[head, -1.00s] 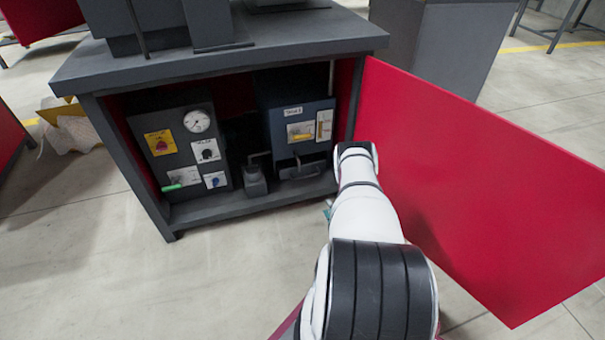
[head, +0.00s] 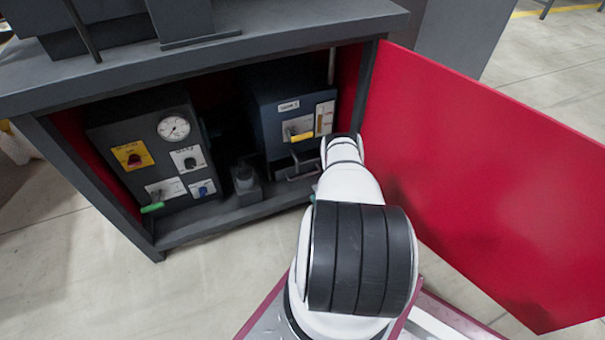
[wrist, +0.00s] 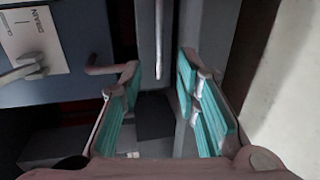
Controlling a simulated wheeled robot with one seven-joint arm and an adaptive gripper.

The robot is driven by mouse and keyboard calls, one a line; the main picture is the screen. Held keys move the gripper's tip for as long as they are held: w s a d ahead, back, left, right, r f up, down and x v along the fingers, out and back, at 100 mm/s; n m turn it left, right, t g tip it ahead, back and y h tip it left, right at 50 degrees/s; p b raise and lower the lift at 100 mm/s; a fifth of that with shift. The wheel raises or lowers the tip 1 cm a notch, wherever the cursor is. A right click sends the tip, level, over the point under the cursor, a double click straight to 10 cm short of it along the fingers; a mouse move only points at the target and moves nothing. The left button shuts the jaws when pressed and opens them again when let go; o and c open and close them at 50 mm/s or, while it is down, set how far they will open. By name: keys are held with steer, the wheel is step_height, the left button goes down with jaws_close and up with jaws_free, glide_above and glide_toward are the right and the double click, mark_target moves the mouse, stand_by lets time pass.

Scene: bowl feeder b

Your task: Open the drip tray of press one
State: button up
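The drip tray's bar handle (head: 301,176) shows at the foot of the blue-grey unit (head: 265,95) inside the cabinet, partly hidden by my arm. A lever with a yellow grip (head: 301,137) is on the unit's front panel above it. In the wrist view my gripper (wrist: 160,75) is open and empty, its teal-padded fingers apart. A thin metal bar (wrist: 158,40) runs between and beyond the fingertips; it looks like the tray handle, apart from both pads. A plate marked DRAIN (wrist: 35,38) with a lever (wrist: 20,70) is at the left. My arm hides most of the gripper in the head view.
The open red door (head: 480,170) stands right of my arm. A dark control box (head: 150,150) with a gauge, knobs and a green-gripped lever fills the cabinet's left side. The floor in front is clear.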

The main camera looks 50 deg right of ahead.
mark_target(304, 176)
steer(key=b+x, duration=0.5)
steer(key=x, duration=0.7)
steer(key=shift+w+d, duration=0.15)
steer(key=shift+w, duration=0.2)
jaws_close()
